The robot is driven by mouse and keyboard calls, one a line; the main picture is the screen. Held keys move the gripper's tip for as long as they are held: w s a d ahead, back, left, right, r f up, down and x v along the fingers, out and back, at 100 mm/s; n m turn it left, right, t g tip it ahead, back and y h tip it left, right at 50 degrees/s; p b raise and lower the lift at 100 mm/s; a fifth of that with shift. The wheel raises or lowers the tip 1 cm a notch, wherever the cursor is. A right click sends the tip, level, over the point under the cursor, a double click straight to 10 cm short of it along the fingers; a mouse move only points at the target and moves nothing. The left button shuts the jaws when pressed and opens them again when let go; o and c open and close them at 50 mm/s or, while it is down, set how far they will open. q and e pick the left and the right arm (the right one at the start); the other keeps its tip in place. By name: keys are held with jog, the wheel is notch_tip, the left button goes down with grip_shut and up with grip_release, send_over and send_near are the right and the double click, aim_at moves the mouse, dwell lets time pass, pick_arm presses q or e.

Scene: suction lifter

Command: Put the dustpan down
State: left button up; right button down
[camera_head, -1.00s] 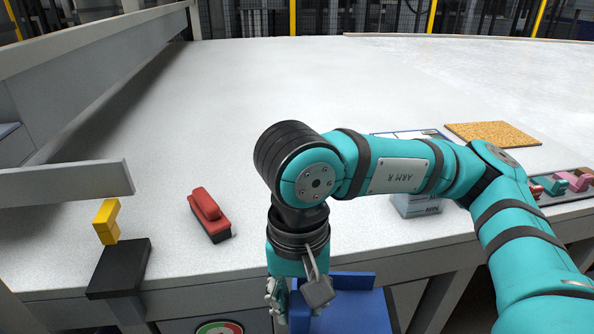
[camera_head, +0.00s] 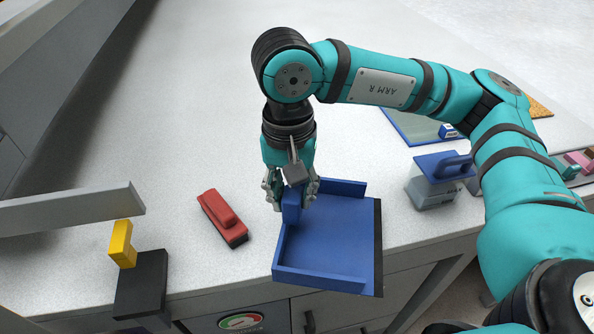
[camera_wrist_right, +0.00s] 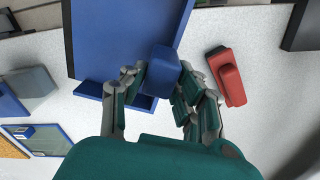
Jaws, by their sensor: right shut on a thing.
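The blue dustpan (camera_head: 333,243) has a flat tray with low walls and a dark lip along its right side in the head view. My right gripper (camera_head: 292,197) is shut on its blue handle, at the pan's left end. The pan is at the table's front edge, with its near part reaching out past the edge. I cannot tell whether it touches the table top. In the right wrist view the fingers (camera_wrist_right: 163,98) sit on both sides of the handle, and the pan (camera_wrist_right: 115,40) extends beyond them. My left gripper is not in view.
A red brush (camera_head: 222,217) lies left of the pan. A grey box with a blue handled lid (camera_head: 437,180) stands to the right. A black block (camera_head: 141,283) and a yellow piece (camera_head: 122,243) are at the front left. The white table (camera_head: 185,130) is clear behind the brush.

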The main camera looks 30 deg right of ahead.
jog(key=w+d, duration=0.1)
jog(key=w, duration=0.1)
jog(key=w+p, duration=0.1)
jog(key=w, duration=0.1)
jog(key=w+d, duration=0.1)
jog(key=w, duration=0.1)
jog(key=shift+w+d+f+p, duration=0.1)
jog(key=shift+d+f+p, duration=0.15)
jog(key=shift+d+p, duration=0.1)
jog(key=shift+w+d+f, duration=0.15)
jog(key=shift+w+d, duration=0.15)
jog(key=shift+w, duration=0.05)
jog(key=shift+f+p, duration=0.35)
jog(key=shift+f, duration=0.05)
notch_tip(320, 180, down, 2)
jog(key=shift+f+p, duration=0.1)
jog(key=shift+p, duration=0.35)
jog(key=shift+w+f, duration=0.1)
jog(key=shift+f, duration=0.15)
